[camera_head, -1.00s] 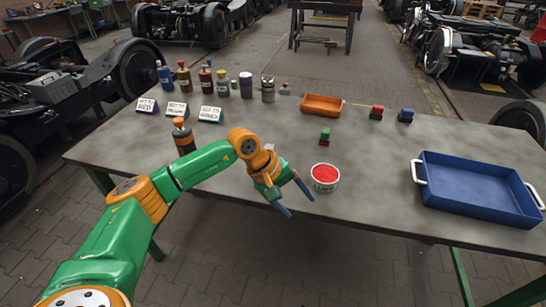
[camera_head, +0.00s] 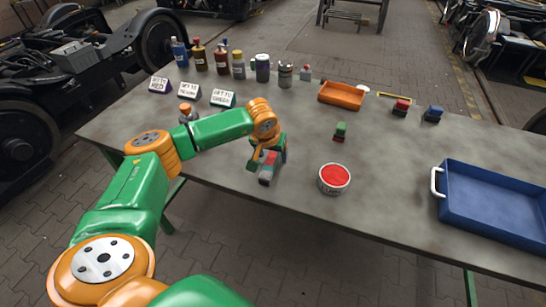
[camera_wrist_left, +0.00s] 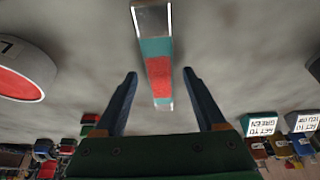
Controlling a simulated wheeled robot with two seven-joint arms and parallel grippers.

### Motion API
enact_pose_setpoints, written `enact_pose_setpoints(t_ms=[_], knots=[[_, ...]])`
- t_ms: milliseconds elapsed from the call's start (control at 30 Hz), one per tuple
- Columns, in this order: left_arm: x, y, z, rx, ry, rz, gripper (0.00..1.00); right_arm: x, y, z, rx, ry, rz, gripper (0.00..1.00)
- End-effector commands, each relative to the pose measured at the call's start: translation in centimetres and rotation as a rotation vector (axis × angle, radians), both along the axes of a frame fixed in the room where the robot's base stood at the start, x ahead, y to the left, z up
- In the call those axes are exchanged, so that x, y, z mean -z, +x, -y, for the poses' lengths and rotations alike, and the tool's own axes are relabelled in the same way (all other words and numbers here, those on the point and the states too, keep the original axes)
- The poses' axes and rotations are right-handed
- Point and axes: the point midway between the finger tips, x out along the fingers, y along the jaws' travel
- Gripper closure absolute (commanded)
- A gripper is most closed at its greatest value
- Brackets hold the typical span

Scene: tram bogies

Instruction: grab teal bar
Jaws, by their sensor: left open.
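The teal bar (camera_wrist_left: 155,48) lies on the grey table in the left wrist view. It has a red middle band and a pale grey far end. My left gripper (camera_wrist_left: 159,73) is open, with one finger on each side of the bar's red and near teal part in that picture. Whether the fingers are level with the bar or still above it, I cannot tell. In the head view my left gripper (camera_head: 263,168) points down near the table's front edge. There the bar's red part shows beside the fingers, and the rest is partly hidden. My right gripper is not in view.
A red-topped tin (camera_head: 334,179) stands right of the gripper. A green and red block (camera_head: 340,131) lies behind it. A blue tray (camera_head: 490,205) is at the right, an orange tray (camera_head: 342,95) at the back. Bottles and label signs (camera_head: 222,98) stand at back left.

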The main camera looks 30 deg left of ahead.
Motion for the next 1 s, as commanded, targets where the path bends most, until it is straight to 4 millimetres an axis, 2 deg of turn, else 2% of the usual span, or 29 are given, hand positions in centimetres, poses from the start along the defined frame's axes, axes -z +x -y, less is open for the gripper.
enact_pose_setpoints(t_ms=[33,200,300,733,867,1000], knots=[[0.0,0.0,0.0,0.0,0.0,0.0,0.3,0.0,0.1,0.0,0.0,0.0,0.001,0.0],[0.0,0.0,0.0,-0.001,0.0,0.0,0.76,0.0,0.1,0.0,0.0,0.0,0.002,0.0],[0.0,0.0,0.0,-0.001,0.0,0.0,1.0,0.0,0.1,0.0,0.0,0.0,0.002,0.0],[-0.7,0.1,0.0,-0.001,-0.001,0.003,1.0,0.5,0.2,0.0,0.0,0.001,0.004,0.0],[-2.8,0.2,0.0,-0.002,-0.001,0.009,1.0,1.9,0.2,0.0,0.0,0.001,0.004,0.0],[-6.6,-2.4,1.7,0.003,0.0,0.009,1.0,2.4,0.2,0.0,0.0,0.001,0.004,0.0]])
